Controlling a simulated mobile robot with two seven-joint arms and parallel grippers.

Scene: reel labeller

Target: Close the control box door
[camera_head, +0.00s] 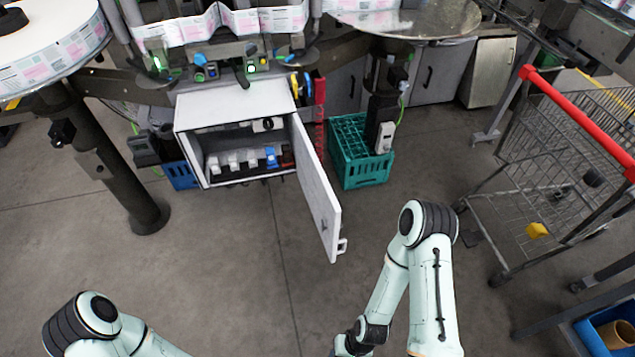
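The control box (235,103) is a light grey cabinet below the machine, left of the middle of the head view. Its front is open and shows a row of white and blue parts inside. The door (318,191) is hinged on the box's right side and swung wide open towards me, with a small handle (341,246) at its free edge. My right arm stands bent to the right of the door, apart from it. My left arm is at the bottom left. Neither gripper shows in the frame.
A green crate (358,180) stands on the floor just right of the box and door. A wire cart (545,205) with a red handle is at the right. A black post (125,185) stands left of the box. The floor in front of the box is clear.

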